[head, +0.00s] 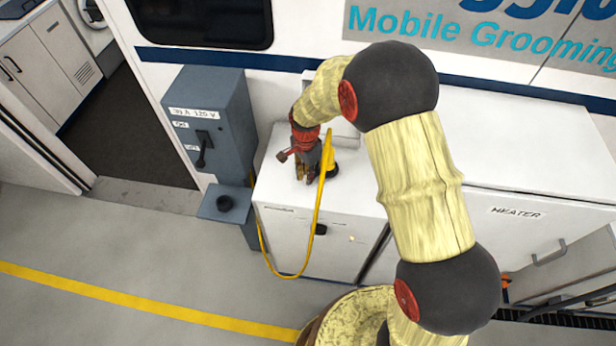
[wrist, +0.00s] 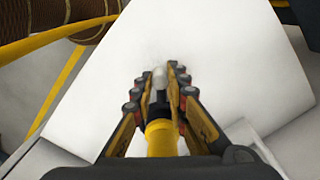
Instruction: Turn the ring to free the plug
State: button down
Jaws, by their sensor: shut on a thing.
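My gripper (head: 306,176) points down over the white cabinet top, its fingers closed together. In the wrist view its fingertips (wrist: 160,80) close around a slim piece with a pale tip and a dark collar. A yellow cylinder, which looks like the plug (wrist: 160,137), lies in line with it between the fingers; its rear end is hidden by my gripper. In the head view a yellow part with a black round base (head: 333,170) shows just right of my gripper. A yellow cable (head: 319,205) runs down from there. I cannot tell the ring apart clearly.
A grey switch box (head: 215,125) with a black lever stands left of the white cabinet (head: 285,205). The cable loops before the cabinet. A heater cabinet (head: 520,185) stands right; the floor at left is clear.

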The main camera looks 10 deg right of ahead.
dwell(0.4)
jog(key=c, duration=1.7)
grip_release()
notch_tip(320, 180, up, 12)
